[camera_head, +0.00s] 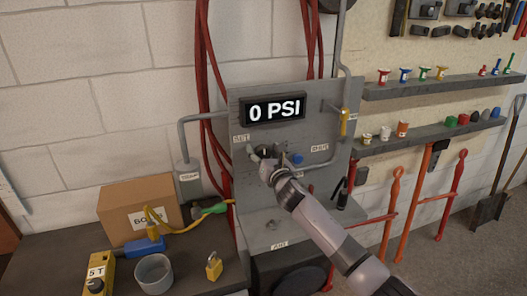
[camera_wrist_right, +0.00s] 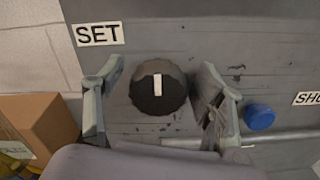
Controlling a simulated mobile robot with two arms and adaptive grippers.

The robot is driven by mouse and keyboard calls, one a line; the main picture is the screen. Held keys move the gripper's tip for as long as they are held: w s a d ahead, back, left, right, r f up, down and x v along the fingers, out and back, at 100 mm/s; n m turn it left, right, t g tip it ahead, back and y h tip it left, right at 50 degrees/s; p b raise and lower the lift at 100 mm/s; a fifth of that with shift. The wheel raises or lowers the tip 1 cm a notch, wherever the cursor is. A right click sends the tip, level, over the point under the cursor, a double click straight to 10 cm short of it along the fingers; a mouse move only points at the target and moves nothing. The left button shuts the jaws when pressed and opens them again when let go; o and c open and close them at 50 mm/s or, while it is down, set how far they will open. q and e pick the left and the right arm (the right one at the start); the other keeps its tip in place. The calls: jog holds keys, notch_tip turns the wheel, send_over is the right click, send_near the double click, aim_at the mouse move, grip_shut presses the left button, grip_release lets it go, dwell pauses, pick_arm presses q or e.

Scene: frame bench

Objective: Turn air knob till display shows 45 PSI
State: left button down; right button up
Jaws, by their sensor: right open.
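The display (camera_head: 272,110) on the grey panel reads 0 PSI. The round dark air knob (camera_wrist_right: 158,87) sits right of the SET label (camera_wrist_right: 99,33), its white mark pointing straight up in the right wrist view. In the head view my right gripper (camera_head: 269,157) is at the panel below the display and mostly hides the knob. In the wrist view my right gripper (camera_wrist_right: 160,97) is open, one finger on each side of the knob, with visible gaps. My left gripper is not in view.
A blue button (camera_wrist_right: 259,117) lies just right of the right finger. A yellow-handled valve (camera_head: 344,121) and pipes are on the panel's right. A cardboard box (camera_head: 140,205), yellow padlock (camera_head: 213,266) and grey cup (camera_head: 154,273) stand on the bench at left.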

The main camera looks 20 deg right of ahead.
jog(key=shift+c, duration=0.5)
jog(key=c, duration=1.1)
